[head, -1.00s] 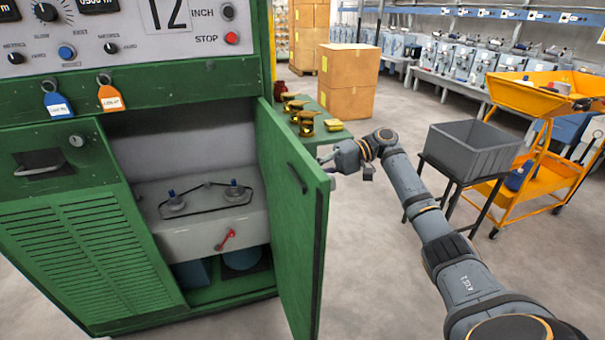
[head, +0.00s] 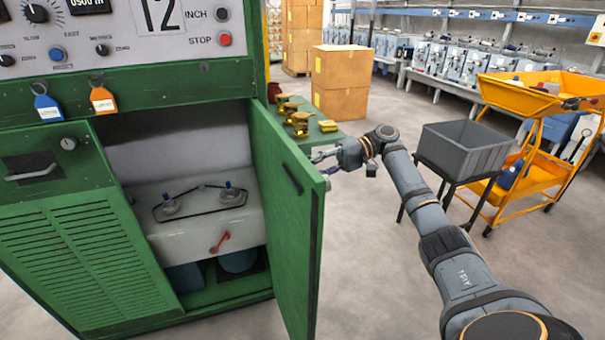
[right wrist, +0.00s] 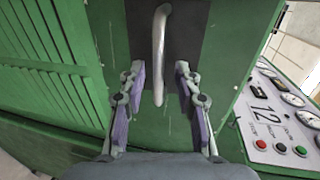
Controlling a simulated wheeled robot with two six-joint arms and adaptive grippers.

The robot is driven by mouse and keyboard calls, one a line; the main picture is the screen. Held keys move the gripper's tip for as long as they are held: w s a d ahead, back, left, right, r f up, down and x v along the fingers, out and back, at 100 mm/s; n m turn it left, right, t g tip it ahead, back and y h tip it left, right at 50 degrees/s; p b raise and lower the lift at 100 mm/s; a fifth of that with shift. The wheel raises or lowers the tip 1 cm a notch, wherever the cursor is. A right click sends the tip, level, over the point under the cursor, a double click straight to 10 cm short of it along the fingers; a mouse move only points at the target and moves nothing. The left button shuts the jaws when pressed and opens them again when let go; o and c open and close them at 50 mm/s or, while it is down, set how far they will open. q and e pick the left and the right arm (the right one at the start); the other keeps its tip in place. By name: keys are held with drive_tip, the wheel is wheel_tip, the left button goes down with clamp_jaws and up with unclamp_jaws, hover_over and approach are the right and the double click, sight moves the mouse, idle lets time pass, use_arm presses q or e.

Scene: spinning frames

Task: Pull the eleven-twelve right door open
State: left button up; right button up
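The eleven-twelve right door (head: 284,215) is a green panel standing wide open at the right of the cabinet, its inner face with a dark slot toward me. My right gripper (head: 322,163) is at the door's outer side, partly hidden by its edge. In the right wrist view, a pale bar handle (right wrist: 160,50) sits on a dark plate on the door's outer face. The open fingers of my right gripper (right wrist: 160,70) are spread on both sides of the handle, with gaps to it. My left gripper is not in view.
The closed left door (head: 85,245) has louvres and a handle. Inside the open compartment is a pale unit (head: 205,215) with a red lever. A small green table (head: 325,135) with brass parts stands behind the door. A grey bin (head: 465,147) and yellow cart (head: 525,185) are at right.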

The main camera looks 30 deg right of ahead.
drive_tip(key=v, duration=0.5)
idle(0.3)
drive_tip(key=w+a+f+m+t+h+p, duration=0.1)
drive_tip(key=w+f+m+h, duration=0.15)
drive_tip(key=f, duration=1.05)
drive_tip(key=w+f+m+t+h, duration=0.1)
drive_tip(key=f+m+h, duration=0.2)
drive_tip(key=f, duration=1)
drive_tip(key=s+f+g+h, duration=0.15)
drive_tip(key=s+f, duration=0.25)
drive_tip(key=f, duration=0.6)
drive_tip(key=s+f+h, duration=0.3)
drive_tip(key=s+f, duration=0.2)
drive_tip(key=f, duration=0.6)
drive_tip(key=s+a+f+n+g+h+p, duration=0.15)
drive_tip(key=s+f+h, duration=0.25)
drive_tip(key=s+f, duration=1.15)
drive_tip(key=s+a+f+n, duration=0.2)
drive_tip(key=s+a, duration=0.1)
drive_tip(key=s, duration=0.4)
drive_tip(key=s+a+f+n+h, duration=0.1)
drive_tip(key=s+a+f+n, duration=0.1)
drive_tip(key=s, duration=0.6)
drive_tip(key=s+a+f+n+h+p, duration=0.1)
drive_tip(key=s+a+f+n, duration=0.1)
drive_tip(key=s, duration=0.6)
drive_tip(key=shift+a+f+n+g, duration=0.3)
drive_tip(key=shift+a+f+g, duration=0.1)
drive_tip(key=shift+a, duration=0.4)
